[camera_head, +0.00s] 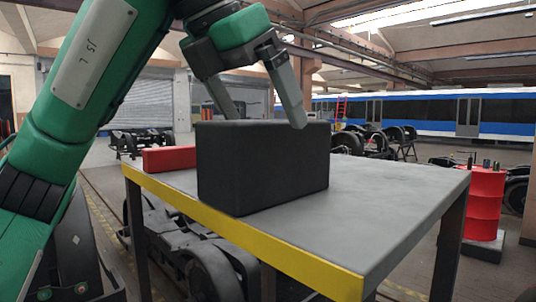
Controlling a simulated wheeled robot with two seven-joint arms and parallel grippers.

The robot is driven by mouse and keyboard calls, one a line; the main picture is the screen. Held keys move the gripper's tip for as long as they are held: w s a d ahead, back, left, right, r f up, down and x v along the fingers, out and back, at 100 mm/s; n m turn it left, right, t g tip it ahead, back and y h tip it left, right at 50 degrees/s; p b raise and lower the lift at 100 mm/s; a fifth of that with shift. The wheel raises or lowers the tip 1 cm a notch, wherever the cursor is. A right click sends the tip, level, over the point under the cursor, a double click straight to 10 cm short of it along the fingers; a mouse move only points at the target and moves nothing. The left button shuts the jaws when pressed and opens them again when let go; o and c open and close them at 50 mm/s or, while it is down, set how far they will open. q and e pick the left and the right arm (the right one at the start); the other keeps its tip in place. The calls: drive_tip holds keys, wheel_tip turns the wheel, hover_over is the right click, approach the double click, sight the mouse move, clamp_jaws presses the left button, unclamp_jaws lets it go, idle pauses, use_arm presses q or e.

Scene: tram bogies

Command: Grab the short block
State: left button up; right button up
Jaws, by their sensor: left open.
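A large black block (262,168) stands on the grey table (370,215), near its yellow front edge. A lower red block (169,159) lies at the table's left end, its right part hidden behind the black block. The red one looks the shorter of the two. My left gripper (266,122) is open and empty, pointing down at the top of the black block. One finger overlaps the block's upper right corner in the picture; the other finger's tip is hidden behind its top edge. I cannot tell whether either finger touches it. My right gripper is out of view.
The table's right half is clear. A red drum (486,205) with small items on top stands beyond the table's right end. Dark bogies (215,265) stand below and behind the table. A blue and white tram (450,112) is in the background.

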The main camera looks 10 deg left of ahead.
use_arm(q)
drive_tip(key=shift+w+d+f+p, duration=0.1)
drive_tip(key=shift+w+p, duration=0.15)
drive_tip(key=shift+p, duration=0.1)
drive_tip(key=p+x, duration=0.1)
drive_tip(key=x, duration=0.1)
drive_tip(key=p+x, duration=0.1)
drive_tip(key=x, duration=0.1)
drive_tip(key=shift+w+d, duration=0.15)
drive_tip(key=shift+w, duration=0.2)
drive_tip(key=shift+f, duration=0.15)
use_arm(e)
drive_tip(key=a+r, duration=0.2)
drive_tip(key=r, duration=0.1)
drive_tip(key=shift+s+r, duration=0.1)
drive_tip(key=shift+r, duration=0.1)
use_arm(q)
drive_tip(key=shift+c, duration=0.2)
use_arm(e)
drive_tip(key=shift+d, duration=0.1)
use_arm(q)
drive_tip(key=c, duration=1.4)
drive_tip(key=shift+c, duration=0.9)
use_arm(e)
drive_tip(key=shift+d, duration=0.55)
